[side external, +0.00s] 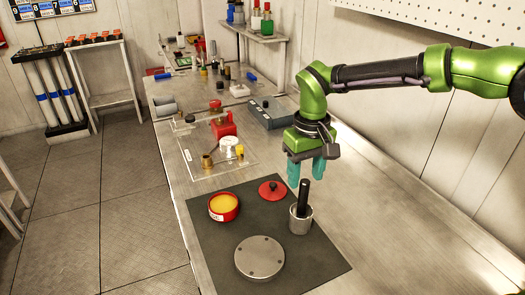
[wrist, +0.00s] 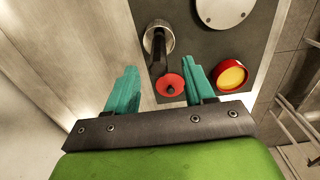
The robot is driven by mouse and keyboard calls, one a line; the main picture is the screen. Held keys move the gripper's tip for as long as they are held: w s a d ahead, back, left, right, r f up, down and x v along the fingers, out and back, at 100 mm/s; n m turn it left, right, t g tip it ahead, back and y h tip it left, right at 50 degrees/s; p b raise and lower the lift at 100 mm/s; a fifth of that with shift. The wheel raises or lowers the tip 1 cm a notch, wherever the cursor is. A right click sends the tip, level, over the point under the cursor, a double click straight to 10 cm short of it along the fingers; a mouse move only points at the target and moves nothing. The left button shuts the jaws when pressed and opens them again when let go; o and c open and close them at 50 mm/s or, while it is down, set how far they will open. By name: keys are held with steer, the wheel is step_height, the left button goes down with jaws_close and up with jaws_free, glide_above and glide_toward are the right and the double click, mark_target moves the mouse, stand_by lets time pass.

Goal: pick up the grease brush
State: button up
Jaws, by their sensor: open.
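The grease brush, seen as a black upright handle (side external: 303,194), stands in a small metal cup (side external: 300,222) on the dark mat (side external: 208,249). Its lower end is hidden inside the cup. In the wrist view the brush handle (wrist: 158,52) and the cup (wrist: 159,31) lie beyond the fingertips, near the top. My gripper (side external: 306,174) has teal fingers pointing down, apart and empty, just above the top of the handle. In the wrist view my gripper (wrist: 161,80) shows a wide gap between its fingers.
A red tin of yellow grease (side external: 223,206), a red lid with a black knob (side external: 271,190) and a round steel plate (side external: 259,257) share the mat. A red device (side external: 222,125) and a grey box (side external: 270,113) stand farther back. The bench right of the mat is clear.

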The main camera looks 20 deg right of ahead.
mark_target(305, 181)
step_height(305, 181, down, 6)
steer(key=shift+w+d+r, duration=0.1)
steer(key=shift+d+r, duration=0.05)
steer(key=shift+r, duration=0.05)
steer(key=shift+c, duration=0.3)
jaws_close()
